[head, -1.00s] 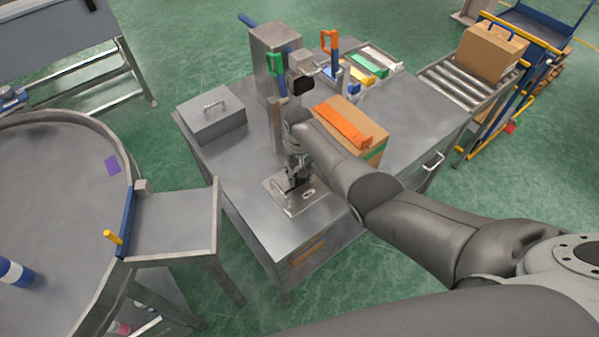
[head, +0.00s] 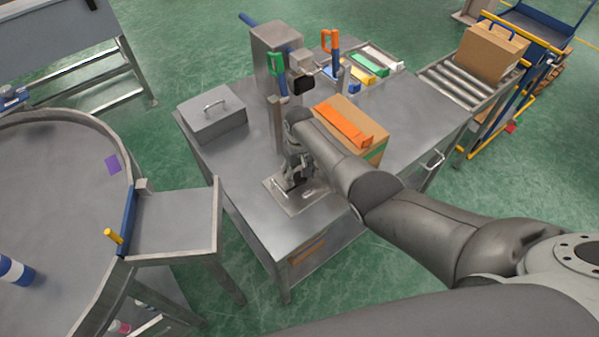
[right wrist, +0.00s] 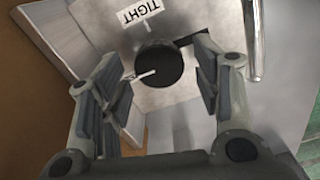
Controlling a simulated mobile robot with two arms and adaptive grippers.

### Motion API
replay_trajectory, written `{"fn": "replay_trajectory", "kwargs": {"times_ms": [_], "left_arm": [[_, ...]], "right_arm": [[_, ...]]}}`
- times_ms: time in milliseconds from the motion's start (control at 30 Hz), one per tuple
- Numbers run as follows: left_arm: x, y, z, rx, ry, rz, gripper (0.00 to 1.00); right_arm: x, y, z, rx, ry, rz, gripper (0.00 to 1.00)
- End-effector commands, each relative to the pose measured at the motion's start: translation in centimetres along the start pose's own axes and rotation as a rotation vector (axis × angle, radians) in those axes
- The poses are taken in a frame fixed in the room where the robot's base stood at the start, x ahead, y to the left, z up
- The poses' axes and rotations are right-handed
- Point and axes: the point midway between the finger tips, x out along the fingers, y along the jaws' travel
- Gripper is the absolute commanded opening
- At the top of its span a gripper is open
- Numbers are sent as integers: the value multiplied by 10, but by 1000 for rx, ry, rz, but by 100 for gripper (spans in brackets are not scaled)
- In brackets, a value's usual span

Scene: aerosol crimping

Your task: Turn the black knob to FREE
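The black knob (right wrist: 158,66) sits on a pale metal plate, with a white pointer line running to its left edge in the right wrist view. A white label reading TIGHT (right wrist: 139,12) appears upside down above it. No FREE label is readable. My right gripper (right wrist: 163,78) is open, its fingers on either side of the knob with gaps visible. In the head view my right gripper (head: 294,178) is low over the plate (head: 281,196) on the steel table and hides the knob. My left gripper is not in view.
On the steel table (head: 240,190), a cardboard box (head: 372,128) with an orange top piece stands right of my gripper. A post with green (head: 276,64) and orange (head: 331,40) handles stands behind it, and a lidded metal box (head: 212,117) at left. The table's front left corner is clear.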

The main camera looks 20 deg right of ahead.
Motion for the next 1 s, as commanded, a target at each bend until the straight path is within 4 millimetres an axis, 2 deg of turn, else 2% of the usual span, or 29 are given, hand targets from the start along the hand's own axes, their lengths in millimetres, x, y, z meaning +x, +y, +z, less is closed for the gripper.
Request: {"fn": "replay_trajectory", "kwargs": {"times_ms": [267, 467, 667, 1000], "left_arm": [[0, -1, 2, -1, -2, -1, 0], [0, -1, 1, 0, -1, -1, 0], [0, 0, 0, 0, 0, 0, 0], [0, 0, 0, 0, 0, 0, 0]], "right_arm": [[0, 0, 0, 1, 0, 0, 60], [-10, 0, -1, 2, 1, -1, 60], [-33, 0, 0, 1, 4, 0, 60], [-91, 0, 0, 1, 2, 0, 60]]}}
